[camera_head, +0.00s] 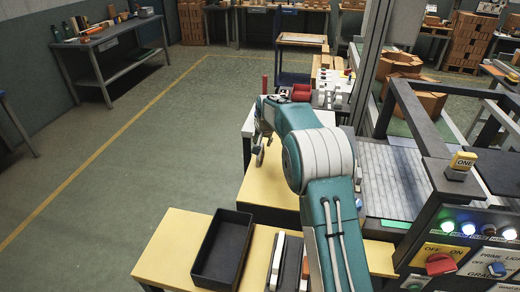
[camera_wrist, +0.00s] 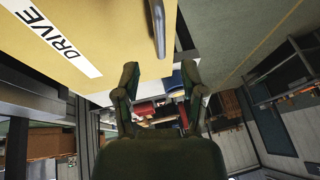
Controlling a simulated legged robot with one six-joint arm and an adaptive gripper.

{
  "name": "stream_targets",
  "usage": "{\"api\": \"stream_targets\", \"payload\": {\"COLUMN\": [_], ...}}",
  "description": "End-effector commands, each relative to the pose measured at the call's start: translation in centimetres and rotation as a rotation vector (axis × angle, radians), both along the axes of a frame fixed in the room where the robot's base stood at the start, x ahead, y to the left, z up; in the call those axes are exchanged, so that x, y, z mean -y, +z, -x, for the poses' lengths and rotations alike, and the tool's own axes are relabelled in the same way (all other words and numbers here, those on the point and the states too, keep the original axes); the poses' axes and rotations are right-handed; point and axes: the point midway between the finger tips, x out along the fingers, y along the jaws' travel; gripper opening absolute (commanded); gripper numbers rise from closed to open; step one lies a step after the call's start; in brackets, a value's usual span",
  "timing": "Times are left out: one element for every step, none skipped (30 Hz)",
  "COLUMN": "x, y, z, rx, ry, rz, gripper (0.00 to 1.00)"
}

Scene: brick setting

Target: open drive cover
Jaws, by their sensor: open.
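The drive cover (camera_wrist: 100,35) is a flat yellow panel with a white "DRIVE" label (camera_wrist: 52,40), filling the upper left of the wrist view. A grey metal bar handle (camera_wrist: 158,28) stands on it near its right edge. The cover looks shut. My gripper (camera_wrist: 160,70) is open and empty, its two dark fingers apart. The handle appears just beyond the gap between the fingertips, with no clear contact. In the head view my gripper (camera_head: 260,150) is partly hidden by my teal arm. I cannot make out the label or handle there.
A black tray (camera_head: 202,270) sits on a yellow-topped bench (camera_head: 168,250) at the front. A control panel (camera_head: 468,240) with lit buttons and a red knob, and a dark frame (camera_head: 425,120), stand at right. The green floor (camera_head: 140,150) at left is clear.

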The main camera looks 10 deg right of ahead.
Motion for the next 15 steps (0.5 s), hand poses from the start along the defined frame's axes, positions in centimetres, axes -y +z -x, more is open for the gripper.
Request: {"api": "stream_targets", "payload": {"x": [0.0, -0.1, -0.2, -0.2, -0.2, -0.3, -0.3, -0.3, -0.3, -0.3, -0.3, -0.3, -0.3, -0.3, -0.3], "y": [-1.1, -1.6, -2.2, -2.7, -3.2, -3.7, -4.1, -4.4, -4.7, -5.0, -5.2, -5.3, -5.4, -5.5, -5.6], "z": [-0.4, -0.6, -1.0, -1.2, -1.4, -1.6, -1.8, -2.0, -2.2, -2.3, -2.4, -2.5, -2.5, -2.5, -2.6], "rx": [-0.002, -0.002, -0.001, -0.003, -0.002, -0.002, -0.002, -0.001, 0.001, 0.001, 0.001, 0.001, 0.001, 0.001, 0.001], "ry": [0.0, 0.0, 0.001, 0.001, 0.0, 0.0, 0.0, 0.0, 0.0, 0.001, 0.001, 0.001, 0.001, 0.001, 0.001], "rz": [0.0, 0.0, 0.001, 0.001, 0.002, 0.002, 0.002, 0.002, 0.002, 0.002, 0.002, 0.002, 0.002, 0.002, 0.002], "gripper": [0.54, 0.54, 0.54, 0.54, 0.54, 0.54, 0.54, 0.54, 0.54, 0.54, 0.54, 0.54, 0.54, 0.54, 0.54]}}
